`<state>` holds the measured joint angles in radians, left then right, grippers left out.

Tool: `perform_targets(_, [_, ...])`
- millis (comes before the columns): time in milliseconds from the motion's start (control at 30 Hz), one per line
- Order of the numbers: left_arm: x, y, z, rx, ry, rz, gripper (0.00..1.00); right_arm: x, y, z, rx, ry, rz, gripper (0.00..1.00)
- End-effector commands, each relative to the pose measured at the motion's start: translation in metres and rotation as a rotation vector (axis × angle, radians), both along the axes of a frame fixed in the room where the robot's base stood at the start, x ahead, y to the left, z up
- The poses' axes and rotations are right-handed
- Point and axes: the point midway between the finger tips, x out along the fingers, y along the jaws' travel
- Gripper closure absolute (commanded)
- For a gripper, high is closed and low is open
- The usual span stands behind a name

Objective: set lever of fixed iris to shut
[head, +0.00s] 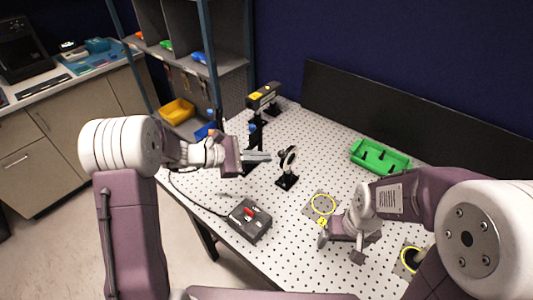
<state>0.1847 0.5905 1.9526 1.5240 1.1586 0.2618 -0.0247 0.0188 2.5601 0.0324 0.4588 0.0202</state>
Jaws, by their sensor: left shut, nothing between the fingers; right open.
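The fixed iris (288,159) is a small dark ring on a post with a black base, upright on the perforated white table. Its lever is too small to make out clearly. My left gripper (268,156) is shut and empty, with its fingertips just left of the iris at about ring height. I cannot tell whether they touch it. My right gripper (340,246) is open and empty, low over the front right part of the table, well away from the iris.
A black box with a red switch (249,220) sits near the front edge, with a cable. A yellow-labelled black device (263,95) stands behind the iris. A green tray (379,157) lies at the back right.

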Motion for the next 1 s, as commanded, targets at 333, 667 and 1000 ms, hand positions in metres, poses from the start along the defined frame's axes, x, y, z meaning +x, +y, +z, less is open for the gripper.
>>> perform_targets(333, [0.001,-0.013,0.005,0.000,0.000,0.000,1.00,0.000,0.000,0.004,0.000,0.000,0.000,0.15])
perform_targets(667, [0.002,-0.014,0.011,0.012,0.016,-0.001,1.00,0.000,0.000,0.015,0.000,0.000,0.000,0.15])
perform_targets(1000, [0.005,-0.016,0.015,0.049,0.067,-0.001,1.00,0.000,0.000,0.035,0.000,0.000,0.000,0.15])
